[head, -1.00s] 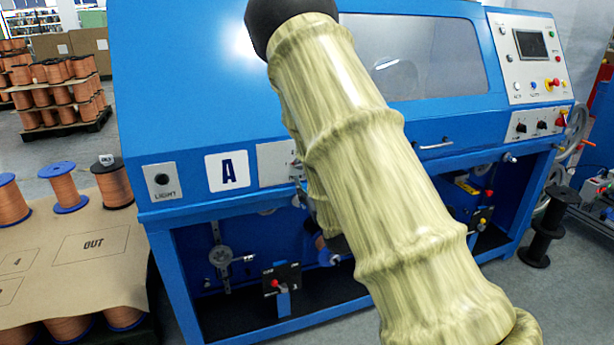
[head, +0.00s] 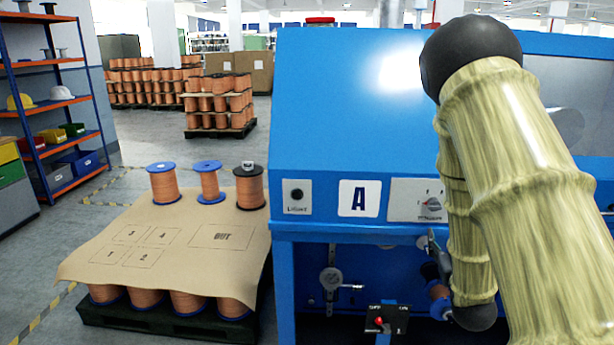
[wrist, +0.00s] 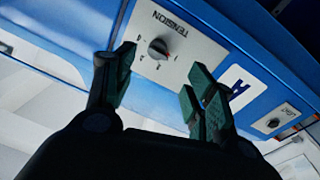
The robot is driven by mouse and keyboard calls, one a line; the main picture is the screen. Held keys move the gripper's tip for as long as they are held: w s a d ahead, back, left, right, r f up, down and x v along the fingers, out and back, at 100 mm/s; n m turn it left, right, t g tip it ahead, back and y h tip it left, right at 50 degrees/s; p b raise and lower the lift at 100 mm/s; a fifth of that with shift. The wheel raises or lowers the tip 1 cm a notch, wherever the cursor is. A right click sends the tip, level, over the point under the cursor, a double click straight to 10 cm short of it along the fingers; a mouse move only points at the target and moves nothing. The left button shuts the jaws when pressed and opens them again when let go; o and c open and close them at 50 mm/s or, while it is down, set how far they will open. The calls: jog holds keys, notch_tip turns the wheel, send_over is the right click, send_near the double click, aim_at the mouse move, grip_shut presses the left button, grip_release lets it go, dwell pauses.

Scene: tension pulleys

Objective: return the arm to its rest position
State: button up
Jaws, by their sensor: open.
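My arm, in a pale patterned cover with dark joints, fills the right side of the head view in front of the blue machine (head: 345,110). My gripper (wrist: 158,95) shows in the wrist view with its two dark green fingers apart and nothing between them. The white tension panel with its rotary knob (wrist: 158,48) lies beyond the fingers, apart from them as far as I can tell. The same knob (head: 432,203) shows in the head view, left of my arm. In the head view my gripper is mostly hidden behind the forearm.
A pallet with a brown sheet (head: 150,235) stands left of the machine, with copper spools (head: 209,183) on it. A shelf rack (head: 55,100) stands at far left. Grey floor (head: 130,185) lies open between rack and pallet.

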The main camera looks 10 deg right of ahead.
jog(key=s+a+f+g+y+p, duration=0.1)
jog(key=s+a+f+g, duration=0.25)
jog(key=f, duration=0.45)
jog(key=s+a+f+g+y+p, duration=0.1)
jog(key=s+a+f+g+p, duration=0.1)
jog(key=s+a+f, duration=0.45)
jog(key=s+a+f+g+y+p, duration=0.1)
jog(key=s+f+g, duration=0.2)
jog(key=f, duration=0.7)
jog(key=s+a+f+g+y+p, duration=0.1)
jog(key=s+a+f+g, duration=0.2)
jog(key=s, duration=0.6)
jog(key=s+a+f+g+p, duration=0.1)
jog(key=s+a+f+g, duration=0.2)
jog(key=s+a, duration=0.3)
jog(key=s+a+f+g+y+p, duration=0.1)
jog(key=s+a+f+g, duration=0.2)
jog(key=s, duration=1)
notch_tip(320, 180, down, 2)
jog(key=shift+a+f+n+y+p, duration=0.25)
jog(key=shift+a+n+y+p, duration=0.05)
jog(key=shift+a, duration=0.55)
